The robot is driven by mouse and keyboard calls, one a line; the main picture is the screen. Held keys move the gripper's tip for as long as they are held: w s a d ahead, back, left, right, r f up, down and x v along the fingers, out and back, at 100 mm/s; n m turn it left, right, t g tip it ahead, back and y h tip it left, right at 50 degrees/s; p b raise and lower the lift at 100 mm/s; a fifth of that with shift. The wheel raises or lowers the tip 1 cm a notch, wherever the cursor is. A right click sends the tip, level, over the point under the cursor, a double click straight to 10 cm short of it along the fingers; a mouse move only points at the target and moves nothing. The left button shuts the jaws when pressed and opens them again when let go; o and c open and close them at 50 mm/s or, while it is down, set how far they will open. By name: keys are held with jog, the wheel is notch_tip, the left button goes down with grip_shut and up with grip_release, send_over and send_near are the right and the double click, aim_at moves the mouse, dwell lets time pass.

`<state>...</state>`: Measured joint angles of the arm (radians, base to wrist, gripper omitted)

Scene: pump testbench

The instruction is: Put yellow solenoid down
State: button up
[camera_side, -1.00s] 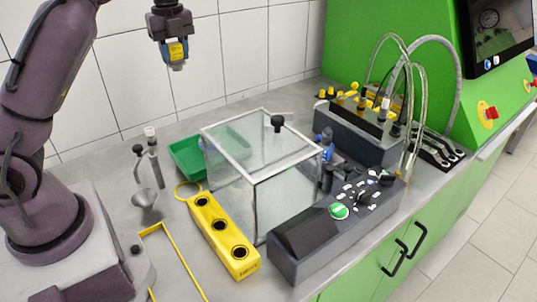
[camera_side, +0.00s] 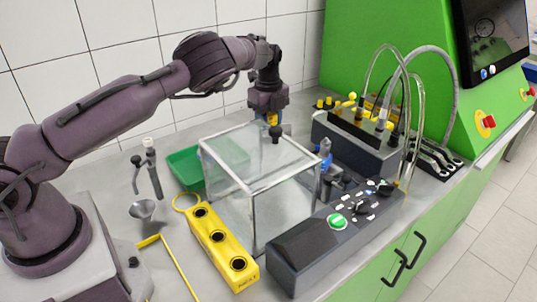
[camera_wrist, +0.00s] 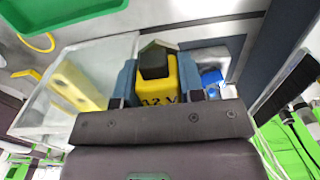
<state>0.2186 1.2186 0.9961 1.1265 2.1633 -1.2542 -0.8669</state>
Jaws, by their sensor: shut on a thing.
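The yellow solenoid (camera_wrist: 163,90), marked "12 V" and with a dark top, sits between the two blue fingers of my gripper (camera_wrist: 157,82) in the wrist view. My gripper is shut on it.
A yellow three-hole block (camera_side: 222,248) lies in front, a green tray (camera_side: 186,166) to the left. A dark control panel (camera_side: 320,240) and a hose block (camera_side: 352,142) stand to the right.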

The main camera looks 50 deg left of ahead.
notch_tip(320, 180, down, 10)
jog(key=shift+f, duration=0.25)
jog(key=shift+f, duration=0.15)
jog(key=o, duration=1)
